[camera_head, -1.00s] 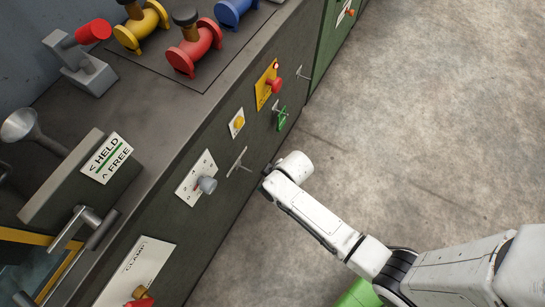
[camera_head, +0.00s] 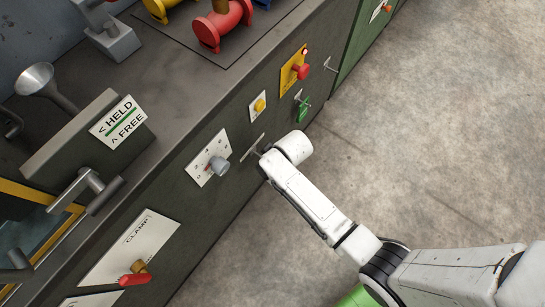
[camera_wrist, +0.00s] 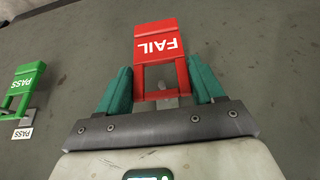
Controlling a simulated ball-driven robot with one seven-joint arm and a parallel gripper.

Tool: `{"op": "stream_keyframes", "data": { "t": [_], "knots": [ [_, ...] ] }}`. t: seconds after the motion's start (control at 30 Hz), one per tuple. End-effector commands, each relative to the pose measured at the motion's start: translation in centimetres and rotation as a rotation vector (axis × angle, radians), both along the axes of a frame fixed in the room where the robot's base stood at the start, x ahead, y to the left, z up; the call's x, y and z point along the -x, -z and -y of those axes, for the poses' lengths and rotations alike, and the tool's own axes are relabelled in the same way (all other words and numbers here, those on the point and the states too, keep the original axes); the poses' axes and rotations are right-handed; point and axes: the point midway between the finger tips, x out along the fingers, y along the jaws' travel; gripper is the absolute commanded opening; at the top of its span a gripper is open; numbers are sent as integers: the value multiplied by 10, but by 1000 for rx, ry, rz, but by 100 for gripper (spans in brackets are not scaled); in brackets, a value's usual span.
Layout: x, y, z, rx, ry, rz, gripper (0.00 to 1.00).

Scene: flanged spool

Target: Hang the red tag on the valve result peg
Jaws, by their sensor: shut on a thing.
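The red tag (camera_wrist: 158,52) reads FAIL, upside down in the wrist view, and has an open frame at its near end. My gripper (camera_wrist: 161,88) has its two teal fingers shut on the tag's sides. A small grey metal peg (camera_wrist: 168,97) shows within the frame opening; I cannot tell whether the frame is around it or only in line with it. In the head view my wrist hides the fingers and the tag, close to the panel front, beside a thin metal peg (camera_head: 253,148).
A green PASS tag (camera_wrist: 22,82) hangs to the left in the wrist view, above a PASS label (camera_wrist: 22,133); a green tag (camera_head: 304,109) shows in the head view. A grey knob (camera_head: 218,166) and red button (camera_head: 302,69) stick out of the panel. The floor to the right is clear.

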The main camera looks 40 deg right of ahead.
Motion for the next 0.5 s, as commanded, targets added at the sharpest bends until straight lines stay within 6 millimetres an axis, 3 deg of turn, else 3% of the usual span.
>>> {"op": "stream_keyframes", "data": {
  "t": [0.5],
  "knots": [
    [-24,6,-8,0,-1,1,23]
  ]
}}
